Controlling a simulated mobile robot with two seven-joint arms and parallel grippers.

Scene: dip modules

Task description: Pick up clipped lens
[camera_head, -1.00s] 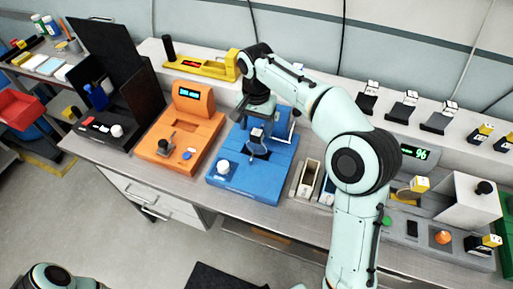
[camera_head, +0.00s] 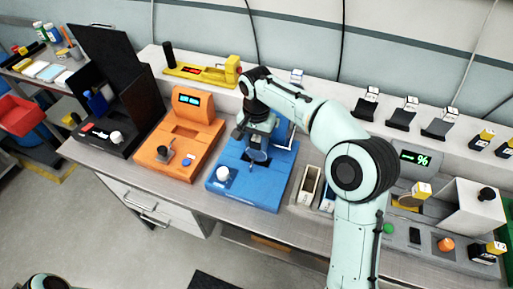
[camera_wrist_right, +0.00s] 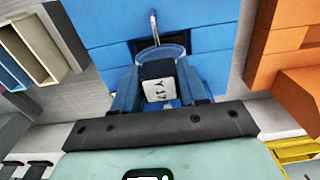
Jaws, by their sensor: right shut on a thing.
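The clipped lens is a clear round disc (camera_wrist_right: 172,51) with a dark clip and a white label (camera_wrist_right: 159,89) in the right wrist view. My right gripper (camera_wrist_right: 158,82) is shut on the clip, with a finger on each side of it. My left gripper is not in view.
An orange station (camera_head: 175,150) with a lit display stands left of the blue one. A small open box (camera_head: 309,185) stands close on the right. A yellow fixture (camera_head: 205,73) lies behind. Several tagged holders line the back shelf. The front bench edge is clear.

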